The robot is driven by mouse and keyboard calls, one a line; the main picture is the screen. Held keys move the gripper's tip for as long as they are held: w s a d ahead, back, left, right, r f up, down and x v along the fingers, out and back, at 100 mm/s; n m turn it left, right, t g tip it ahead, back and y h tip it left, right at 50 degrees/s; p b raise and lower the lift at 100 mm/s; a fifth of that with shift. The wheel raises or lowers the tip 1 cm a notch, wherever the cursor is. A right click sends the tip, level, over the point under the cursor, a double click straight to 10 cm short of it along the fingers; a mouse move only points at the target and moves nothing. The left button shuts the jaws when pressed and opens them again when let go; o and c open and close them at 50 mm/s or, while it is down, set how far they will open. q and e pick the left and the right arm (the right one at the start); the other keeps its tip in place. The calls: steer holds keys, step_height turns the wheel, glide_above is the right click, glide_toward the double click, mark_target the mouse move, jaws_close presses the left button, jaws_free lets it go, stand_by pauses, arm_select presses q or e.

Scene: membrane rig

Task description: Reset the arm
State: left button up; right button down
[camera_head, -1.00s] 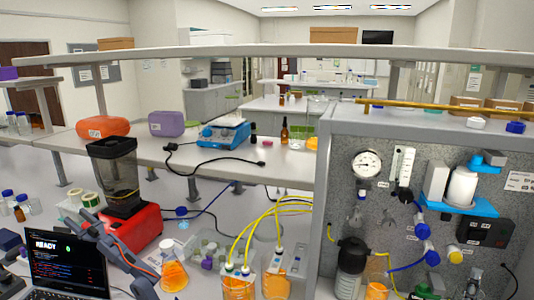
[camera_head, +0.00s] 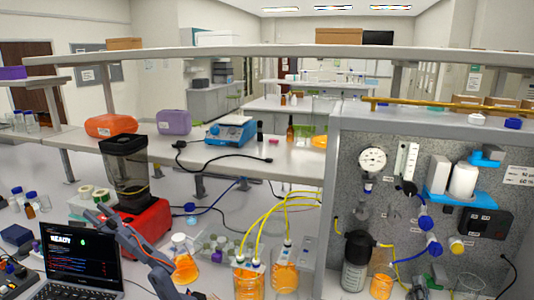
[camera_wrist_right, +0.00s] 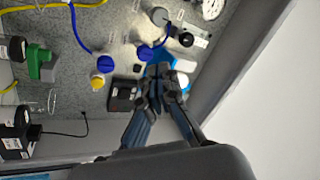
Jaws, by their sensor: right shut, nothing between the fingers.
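I cannot tell the gap to the panel.
A laptop (camera_head: 82,262), a red blender base (camera_head: 148,222) and an orange flask (camera_head: 184,262) stand close around the arm. Orange beakers (camera_head: 249,282) with yellow tubes (camera_head: 262,215) are right of it. The rig panel (camera_head: 395,215) fills the right side.

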steer(key=s+a+f+n+g+y, duration=0.7)
steer(key=s+a+f+n+g, duration=0.15)
steer(key=a+f, duration=0.35)
steer(key=s+a+f+n+g+h, duration=0.1)
steer(key=s+f+n+g, duration=0.3)
steer(key=s, duration=0.6)
steer(key=s+a+f+n+g+h, duration=0.15)
steer(key=s+g, duration=0.35)
steer(key=s, duration=0.5)
step_height(320, 180, down, 35)
steer(key=s+g+b, duration=0.2)
steer(key=s+b, duration=0.1)
steer(key=b, duration=0.5)
arm_select(q)
step_height(320, 180, down, 13)
steer(key=s+b, duration=0.1)
steer(key=b, duration=0.4)
steer(key=shift+a, duration=0.35)
arm_select(e)
steer(key=s+d+f, duration=0.1)
steer(key=s+f, duration=0.7)
steer(key=f, duration=0.2)
steer(key=s+d+f+n, duration=0.1)
steer(key=s+f, duration=0.6)
steer(key=f, duration=0.3)
steer(key=shift+s+d+f+g, duration=0.25)
steer(key=shift+s+d+g, duration=0.1)
steer(key=shift+s+g, duration=0.1)
